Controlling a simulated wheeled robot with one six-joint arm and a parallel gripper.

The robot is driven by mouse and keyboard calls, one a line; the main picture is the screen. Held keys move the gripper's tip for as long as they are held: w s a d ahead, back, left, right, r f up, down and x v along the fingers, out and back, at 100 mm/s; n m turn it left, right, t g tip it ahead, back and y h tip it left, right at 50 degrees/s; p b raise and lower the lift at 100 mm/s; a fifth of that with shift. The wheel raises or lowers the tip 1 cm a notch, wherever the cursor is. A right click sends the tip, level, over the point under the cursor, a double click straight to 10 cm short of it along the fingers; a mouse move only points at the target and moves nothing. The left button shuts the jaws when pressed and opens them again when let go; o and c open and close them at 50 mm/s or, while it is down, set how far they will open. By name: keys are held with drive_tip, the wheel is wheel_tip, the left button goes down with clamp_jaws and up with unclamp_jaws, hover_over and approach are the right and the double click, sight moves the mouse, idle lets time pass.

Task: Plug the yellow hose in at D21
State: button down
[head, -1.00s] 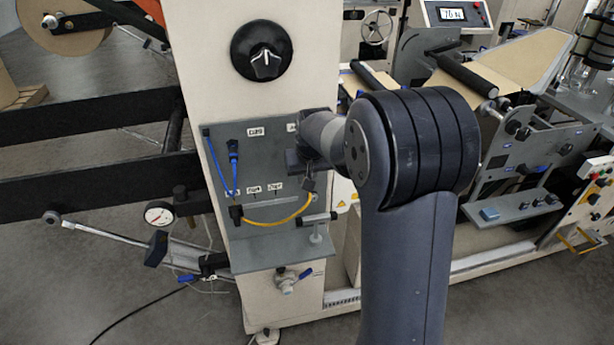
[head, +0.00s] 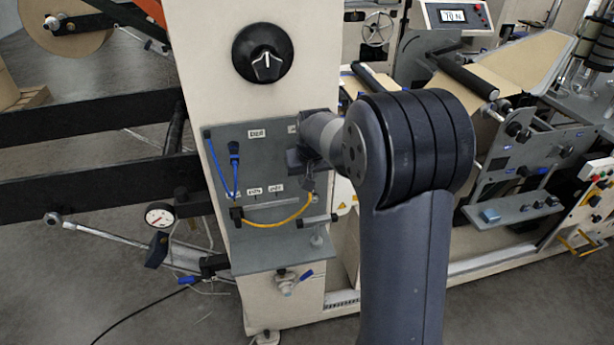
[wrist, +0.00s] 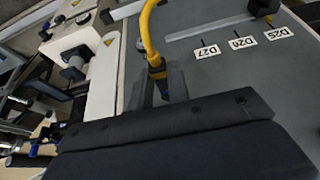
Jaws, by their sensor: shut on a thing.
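The yellow hose (head: 278,224) hangs in a curve across the lower part of the grey panel (head: 262,158). Its left end is at a dark fitting on the panel. Its other end rises to my gripper (head: 308,180), at the panel's right side. In the wrist view, the yellow hose (wrist: 150,38) ends in a dark plug (wrist: 157,72) at my gripper, which is shut on it. Labels D27, D26 and D25 (wrist: 242,42) read upside down there. I cannot make out a D21 label; my arm covers part of the panel's upper right.
A blue hose (head: 216,165) hangs at the panel's left. A grey shelf (head: 275,252) juts out below, with a T-shaped handle (head: 317,228) above it. A black dial (head: 262,54) sits above the panel. A gauge (head: 159,215) and bars stand to the left.

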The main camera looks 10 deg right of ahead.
drive_tip(key=shift+w, duration=0.1)
drive_tip(key=c, duration=1.3)
unclamp_jaws()
drive_tip(key=shift+o, duration=0.2)
drive_tip(key=b+v, duration=0.1)
drive_tip(key=v, duration=1)
drive_tip(key=shift+b, duration=0.35)
drive_tip(key=shift+f, duration=0.15)
drive_tip(key=p+x, duration=0.1)
drive_tip(key=x, duration=0.9)
drive_tip(key=shift+w+f+p, duration=0.2)
drive_tip(key=shift+f+p, duration=0.1)
drive_tip(key=shift+p, duration=0.1)
drive_tip(key=shift+s, duration=0.1)
